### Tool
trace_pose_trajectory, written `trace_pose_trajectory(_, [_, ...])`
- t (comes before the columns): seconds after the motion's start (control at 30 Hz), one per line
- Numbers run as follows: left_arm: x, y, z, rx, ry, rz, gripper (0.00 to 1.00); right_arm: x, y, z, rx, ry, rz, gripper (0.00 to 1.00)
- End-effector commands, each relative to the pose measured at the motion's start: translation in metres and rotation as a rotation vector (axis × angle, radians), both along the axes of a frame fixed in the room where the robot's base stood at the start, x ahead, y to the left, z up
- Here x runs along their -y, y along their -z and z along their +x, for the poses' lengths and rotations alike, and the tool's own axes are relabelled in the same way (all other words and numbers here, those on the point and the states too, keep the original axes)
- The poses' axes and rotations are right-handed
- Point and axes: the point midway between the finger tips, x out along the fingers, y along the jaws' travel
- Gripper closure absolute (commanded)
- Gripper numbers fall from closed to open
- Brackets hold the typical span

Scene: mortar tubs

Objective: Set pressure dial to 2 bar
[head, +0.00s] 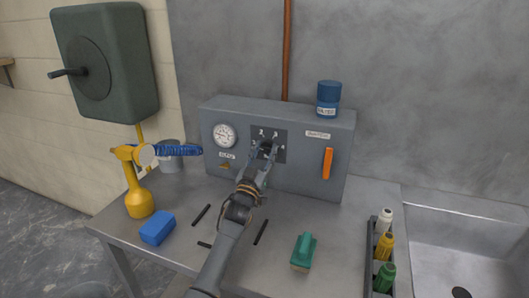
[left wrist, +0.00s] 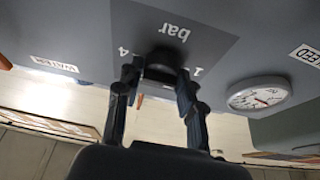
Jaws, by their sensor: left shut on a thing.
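The pressure dial is a dark round knob (left wrist: 162,62) on a dark square plate (head: 281,143) on the front of the grey control box (head: 225,110). My left gripper (head: 265,155) is at the dial, shut on it, with one finger on each side. In the left wrist view, which is upside down, the plate shows "bar" and the numbers 4 and 1 near the knob. The knob's pointer is hidden, so I cannot tell its setting. A round white gauge (head: 224,135) sits left of the dial; it also shows in the left wrist view (left wrist: 259,94). My right gripper is not in view.
An orange lever (head: 327,163) is right of the dial. A blue can (head: 328,98) stands on the box. A sink (head: 465,215) lies right.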

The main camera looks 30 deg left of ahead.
Motion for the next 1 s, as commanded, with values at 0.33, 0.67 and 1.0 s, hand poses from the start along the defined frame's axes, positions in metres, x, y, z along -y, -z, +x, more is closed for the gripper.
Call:
trace_pose_trajectory(0.33, [-0.002, 0.000, -0.001, -0.048, 0.000, 0.195, 0.94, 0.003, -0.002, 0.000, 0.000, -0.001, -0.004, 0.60])
trace_pose_trajectory(0.67, [-0.003, -0.002, -0.001, -0.121, 0.001, 0.497, 0.94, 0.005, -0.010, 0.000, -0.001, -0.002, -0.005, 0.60])
trace_pose_trajectory(1.0, [-0.004, -0.002, -0.001, -0.190, 0.001, 0.781, 0.94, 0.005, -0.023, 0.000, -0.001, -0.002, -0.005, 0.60])
